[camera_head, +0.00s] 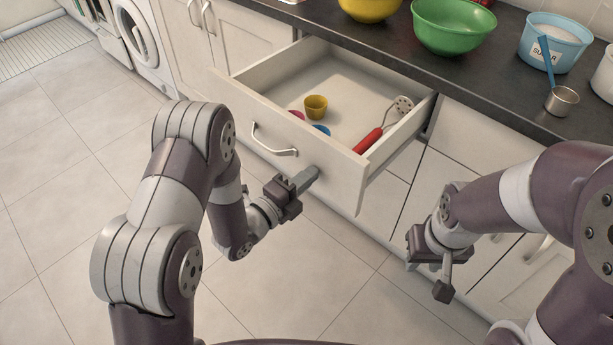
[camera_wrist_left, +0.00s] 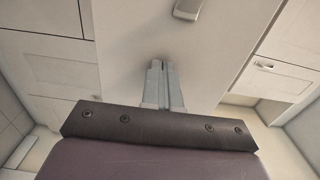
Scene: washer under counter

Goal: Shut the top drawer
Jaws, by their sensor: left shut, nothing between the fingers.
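The top drawer (camera_head: 300,150) is pulled out from under the counter, with a white front and a metal bar handle (camera_head: 273,142). Inside are a yellow cup (camera_head: 316,107), a red-handled utensil (camera_head: 369,140), and pink and blue pieces partly hidden by the front. My left gripper (camera_head: 306,178) is shut and empty, its fingertips at the drawer front, right of and below the handle. The left wrist view shows the shut fingers (camera_wrist_left: 158,72) against the white front; contact is unclear. My right gripper (camera_head: 443,287) hangs apart from the drawer, before the lower cabinets; its finger opening is unclear.
The dark counter (camera_head: 480,85) holds a green bowl (camera_head: 452,26), a yellow bowl (camera_head: 370,8), a blue sugar tub (camera_head: 553,45) and a metal scoop (camera_head: 561,100). A washer (camera_head: 140,35) stands at the far left. The tiled floor at left is clear.

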